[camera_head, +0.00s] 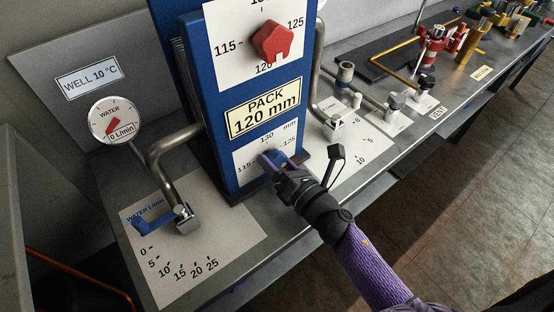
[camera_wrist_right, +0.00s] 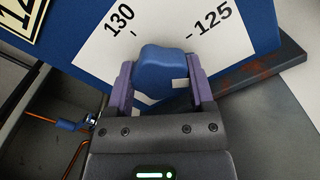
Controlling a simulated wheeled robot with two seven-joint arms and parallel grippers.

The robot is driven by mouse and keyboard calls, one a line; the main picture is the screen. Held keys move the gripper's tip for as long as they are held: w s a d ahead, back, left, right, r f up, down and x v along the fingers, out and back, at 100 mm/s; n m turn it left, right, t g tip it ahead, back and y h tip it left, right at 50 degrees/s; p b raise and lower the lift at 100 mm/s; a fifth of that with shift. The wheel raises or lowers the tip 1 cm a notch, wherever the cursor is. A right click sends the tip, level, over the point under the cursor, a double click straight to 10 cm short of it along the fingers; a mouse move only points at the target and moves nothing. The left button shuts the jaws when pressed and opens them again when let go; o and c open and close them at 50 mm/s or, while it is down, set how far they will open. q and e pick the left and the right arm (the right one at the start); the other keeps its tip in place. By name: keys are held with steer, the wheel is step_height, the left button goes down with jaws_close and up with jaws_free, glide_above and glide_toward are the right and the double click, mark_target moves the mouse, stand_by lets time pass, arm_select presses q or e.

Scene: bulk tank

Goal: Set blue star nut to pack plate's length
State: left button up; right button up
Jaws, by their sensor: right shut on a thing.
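The blue star nut (camera_head: 270,160) sits on the lower white dial of the blue pack, with marks 115, 125 and 130 mm showing. My right gripper (camera_head: 280,168) is shut on the nut; the wrist view shows the nut (camera_wrist_right: 167,72) between its two purple fingers (camera_wrist_right: 162,88). The gripper hides part of the dial, so the nut's pointer setting is hard to read. The pack plate (camera_head: 262,107) reads "PACK 120 mm". My left gripper is not in view.
A red star nut (camera_head: 273,41) sits on the upper dial. A water gauge (camera_head: 115,120) reading 0 L/min and a blue-handled valve (camera_head: 154,222) stand at the left. Pipes and small valves (camera_head: 394,101) line the bench to the right. Open floor (camera_head: 440,190) lies in front.

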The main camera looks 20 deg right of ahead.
steer(key=m+p, duration=0.1)
steer(key=m, duration=0.4)
steer(key=shift+r+m, duration=0.1)
steer(key=shift+m, duration=0.2)
steer(key=shift+m+p, duration=0.8)
steer(key=shift+m, duration=1.8)
steer(key=o, duration=1.2)
steer(key=p+v, duration=0.1)
steer(key=v, duration=0.9)
